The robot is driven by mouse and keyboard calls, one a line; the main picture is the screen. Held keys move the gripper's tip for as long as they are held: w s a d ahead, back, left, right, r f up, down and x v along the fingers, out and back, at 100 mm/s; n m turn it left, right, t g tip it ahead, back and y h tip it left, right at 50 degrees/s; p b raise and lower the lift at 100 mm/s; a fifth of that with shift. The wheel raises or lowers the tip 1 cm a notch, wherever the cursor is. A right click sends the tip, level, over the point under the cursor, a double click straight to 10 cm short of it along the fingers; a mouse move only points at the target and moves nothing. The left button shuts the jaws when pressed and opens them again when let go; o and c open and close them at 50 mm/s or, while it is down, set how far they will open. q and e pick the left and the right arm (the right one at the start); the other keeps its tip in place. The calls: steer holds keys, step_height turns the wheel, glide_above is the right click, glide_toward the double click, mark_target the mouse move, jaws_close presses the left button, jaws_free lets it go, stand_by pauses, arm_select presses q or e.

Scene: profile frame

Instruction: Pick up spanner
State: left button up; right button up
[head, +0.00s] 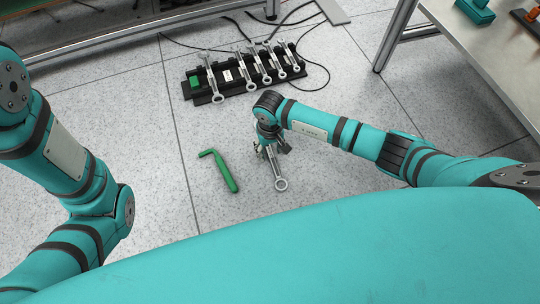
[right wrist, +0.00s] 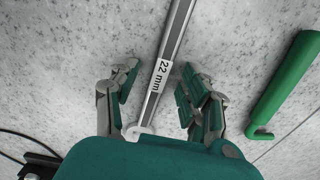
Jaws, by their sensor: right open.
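In the right wrist view the right gripper (right wrist: 158,88) is open, with one finger on each side of the shaft and gaps between. My left arm shows at the left, but its gripper is out of view.
A green bent-ended tool (head: 222,172) lies left of the spanner; it also shows in the right wrist view (right wrist: 290,80). A black rack (head: 208,99) with several spanners stands behind, among dark cables. A metal-legged table (head: 500,70) is at right.

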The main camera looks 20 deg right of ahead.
mark_target(270, 151)
jaws_close()
stand_by(0.3)
step_height(270, 151, up, 8)
steer(key=p, duration=0.6)
steer(key=shift+w, duration=0.1)
step_height(270, 151, up, 2)
steer(key=shift+p, duration=0.55)
